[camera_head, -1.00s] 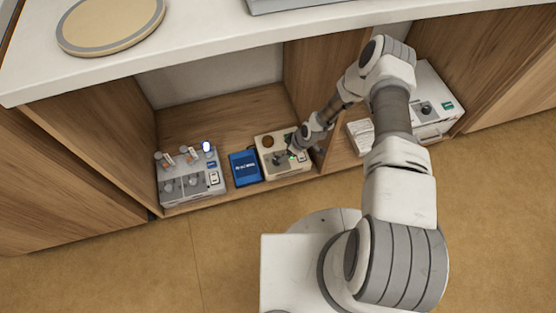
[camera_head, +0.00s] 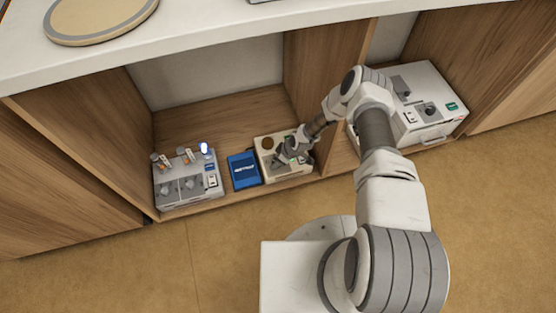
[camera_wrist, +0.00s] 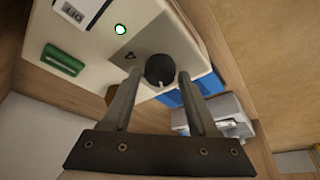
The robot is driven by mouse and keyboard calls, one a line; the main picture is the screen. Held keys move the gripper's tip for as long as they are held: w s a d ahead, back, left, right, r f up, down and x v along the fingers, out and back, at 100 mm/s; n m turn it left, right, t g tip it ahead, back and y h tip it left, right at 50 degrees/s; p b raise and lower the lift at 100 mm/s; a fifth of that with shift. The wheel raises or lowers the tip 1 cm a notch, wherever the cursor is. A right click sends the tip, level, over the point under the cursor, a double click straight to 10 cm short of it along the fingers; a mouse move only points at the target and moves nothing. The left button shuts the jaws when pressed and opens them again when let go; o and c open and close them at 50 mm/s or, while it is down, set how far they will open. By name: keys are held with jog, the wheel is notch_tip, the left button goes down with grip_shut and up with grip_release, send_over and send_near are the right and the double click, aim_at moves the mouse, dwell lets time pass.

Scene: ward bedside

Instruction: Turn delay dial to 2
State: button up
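The cream device (camera_head: 297,168) sits on the low shelf, partly hidden by my gripper (camera_head: 285,157). In the wrist view, a round black dial (camera_wrist: 160,70) stands on a grey panel of that device (camera_wrist: 105,45). My gripper (camera_wrist: 157,76) has one finger on each side of the dial, with slim gaps seeming to show between fingers and dial. A small dark mark, perhaps a 4, is printed beside the dial. I cannot read the dial's setting. A green-white light (camera_wrist: 120,29) glows on the device near a white switch (camera_wrist: 70,11).
A blue box (camera_head: 244,170) stands close left of the device. Further left is a grey unit (camera_head: 187,190) with several knobs and a lit lamp. A white machine (camera_head: 425,100) is in the right bay, past a wooden divider (camera_head: 335,65). The white countertop (camera_head: 215,40) overhangs the shelf.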

grip_shut()
jog(key=shift+a+r+m+t+p, duration=0.1)
jog(key=shift+m+t+p, duration=0.25)
jog(key=shift+m, duration=0.65)
jog(key=m+t+h, duration=0.1)
jog(key=m, duration=0.2)
jog(key=shift+s+m, duration=0.15)
jog(key=shift+m, duration=0.15)
jog(key=m+h, duration=0.1)
jog(key=m, duration=0.2)
jog(key=m+h, duration=0.1)
jog(key=m, duration=0.2)
jog(key=shift+a+t+h+b, duration=0.15)
jog(key=shift+t+h+b, duration=0.15)
jog(key=shift+t+b, duration=0.05)
